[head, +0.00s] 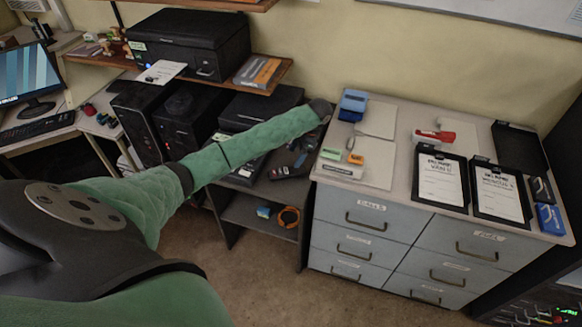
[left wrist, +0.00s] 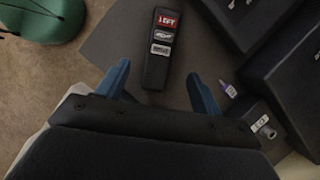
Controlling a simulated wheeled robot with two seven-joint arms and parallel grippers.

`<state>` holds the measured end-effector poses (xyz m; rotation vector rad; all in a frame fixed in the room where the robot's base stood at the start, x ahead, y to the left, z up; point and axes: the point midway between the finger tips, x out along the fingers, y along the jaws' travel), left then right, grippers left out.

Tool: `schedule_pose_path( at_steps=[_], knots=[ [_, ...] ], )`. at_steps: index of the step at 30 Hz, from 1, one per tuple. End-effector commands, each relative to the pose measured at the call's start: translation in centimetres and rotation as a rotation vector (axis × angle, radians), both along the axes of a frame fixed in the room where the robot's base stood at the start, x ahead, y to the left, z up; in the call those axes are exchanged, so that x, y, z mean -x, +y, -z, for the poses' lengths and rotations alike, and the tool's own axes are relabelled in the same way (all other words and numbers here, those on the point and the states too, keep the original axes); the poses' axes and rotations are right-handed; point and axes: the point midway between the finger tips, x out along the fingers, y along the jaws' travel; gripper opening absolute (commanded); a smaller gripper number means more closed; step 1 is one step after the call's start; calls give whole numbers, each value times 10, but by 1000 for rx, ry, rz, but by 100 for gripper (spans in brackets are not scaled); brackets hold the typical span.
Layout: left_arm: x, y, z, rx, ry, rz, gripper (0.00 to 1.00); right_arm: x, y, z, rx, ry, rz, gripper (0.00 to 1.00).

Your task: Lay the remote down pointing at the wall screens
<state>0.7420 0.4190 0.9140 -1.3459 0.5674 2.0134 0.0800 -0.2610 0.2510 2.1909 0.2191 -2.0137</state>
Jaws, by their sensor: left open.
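A black oblong handset that looks like the remote (left wrist: 158,48) lies on a dark grey surface in the left wrist view, with a red label and pale labels on its face. In the head view it is a small dark shape with a touch of red (head: 283,172) on the low dark unit. My left gripper (left wrist: 160,80) has its blue fingers apart, one on each side of the handset's near end. In the head view this gripper (head: 304,145) is small and dark beyond the green sleeve, partly hidden. No wall screens can be made out. My right gripper is not in view.
Black boxes (left wrist: 285,75) stand right of the handset in the wrist view. A grey drawer cabinet (head: 370,235) with clipboards (head: 440,180) and small items stands to the right. A printer (head: 190,42) sits on a shelf; a monitor (head: 25,75) stands far left. Open floor lies in front.

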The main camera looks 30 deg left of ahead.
Motion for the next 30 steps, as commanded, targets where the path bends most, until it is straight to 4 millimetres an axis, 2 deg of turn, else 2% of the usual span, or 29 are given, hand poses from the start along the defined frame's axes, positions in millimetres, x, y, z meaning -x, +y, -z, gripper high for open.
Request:
schedule_pose_path(
  at_steps=[3,6,9,21,30],
  knots=[
    [-6,-3,-20,-4,-2,1,67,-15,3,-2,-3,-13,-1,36],
    [-8,-6,-28,-4,-2,1,67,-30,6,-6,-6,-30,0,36],
    [-10,-8,-33,-2,-1,1,67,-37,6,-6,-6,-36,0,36],
    [-11,-10,-38,-1,0,-2,67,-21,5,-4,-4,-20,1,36],
    [-10,-10,-37,-1,0,-1,67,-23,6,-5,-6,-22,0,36]
  ],
)
